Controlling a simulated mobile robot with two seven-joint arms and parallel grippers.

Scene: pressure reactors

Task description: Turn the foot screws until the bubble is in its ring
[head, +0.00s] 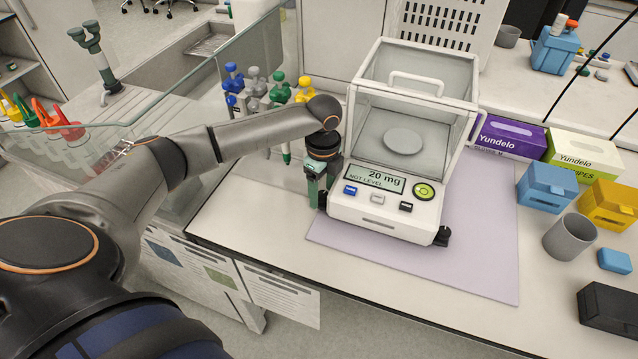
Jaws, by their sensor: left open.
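The balance (385,215) is a white instrument with a glass draft shield, standing on a lilac mat (480,255). Its display (375,179) reads "20 mg" and "NOT LEVEL". The round green bubble level (424,191) is at the right of the front panel; the bubble's exact place in its ring is too small to tell. A black foot screw (441,236) shows at the front right corner. My left gripper (316,200) points down at the front left corner, open, its fingers beside the foot there, which is mostly hidden. My right gripper is not in view.
Pipettes on a stand (262,92) are behind my left arm. Purple (510,137) and green (583,155) boxes, blue (546,188) and yellow (612,203) boxes and a grey cup (570,237) stand to the right. The mat's front right is clear.

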